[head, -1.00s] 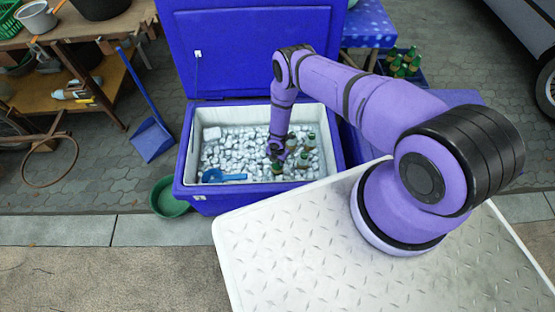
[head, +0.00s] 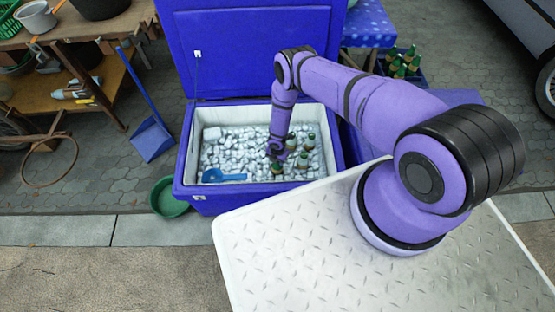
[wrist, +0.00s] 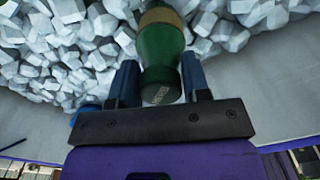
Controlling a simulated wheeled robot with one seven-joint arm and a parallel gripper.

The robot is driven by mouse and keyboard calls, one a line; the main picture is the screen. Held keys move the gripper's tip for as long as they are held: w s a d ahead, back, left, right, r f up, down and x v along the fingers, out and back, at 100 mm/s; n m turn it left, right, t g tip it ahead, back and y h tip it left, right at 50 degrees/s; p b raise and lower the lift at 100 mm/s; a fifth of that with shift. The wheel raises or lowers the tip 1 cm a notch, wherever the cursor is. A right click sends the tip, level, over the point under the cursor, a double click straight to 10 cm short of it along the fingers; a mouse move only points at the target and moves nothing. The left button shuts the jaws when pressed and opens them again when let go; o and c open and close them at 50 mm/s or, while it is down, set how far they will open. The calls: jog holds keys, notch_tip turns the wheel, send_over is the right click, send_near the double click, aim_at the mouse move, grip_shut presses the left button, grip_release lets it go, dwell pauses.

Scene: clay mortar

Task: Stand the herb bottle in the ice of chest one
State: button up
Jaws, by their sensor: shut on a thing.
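The open blue chest (head: 184,165) has white inner walls and is full of ice (head: 235,150). My gripper (head: 275,152) is down inside it, over the right half of the ice. In the wrist view my gripper (wrist: 158,78) is shut on a green bottle (wrist: 160,50) with a tan band, its dark cap end towards the palm. In the head view a green bottle (head: 277,167) shows just below my gripper, apparently the held one. The held bottle's far end is out of the wrist view, so I cannot tell how deep it sits.
Several other green bottles (head: 302,160) stand in the ice close on the right. A blue scoop (head: 222,175) lies on the ice at front left. The raised lid (head: 245,50) stands behind. A crate of bottles (head: 402,65) is at back right; a green basin (head: 169,198) is at front left.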

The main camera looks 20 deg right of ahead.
jog(key=shift+f, duration=0.2)
jog(key=o, duration=1.5)
jog(key=shift+r, duration=13.5)
